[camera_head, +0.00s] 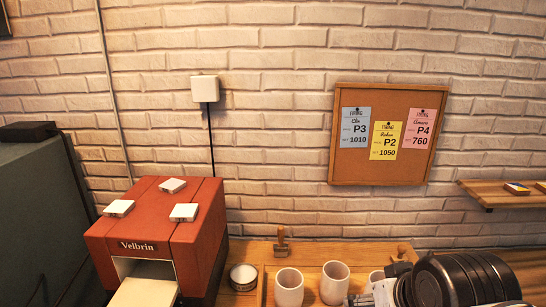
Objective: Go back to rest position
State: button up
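My arm shows at the bottom right as a large black ribbed part that runs off the lower edge. At its left end are small dark and pale parts, which may belong to my gripper (374,296). Its fingers are not clear, so I cannot tell whether it is open or shut, or whether it holds anything. The arm is in front of the wooden table (308,250) and hides part of its right side.
Two white cups (289,287) (335,282) stand close to the arm's left, with another partly hidden. A cork board (350,170) and a wooden shelf (490,193) are on the brick wall.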

notch_tip(320, 180, down, 6)
jog(key=b, duration=0.4)
jog(key=shift+r, duration=0.1)
dwell(0.6)
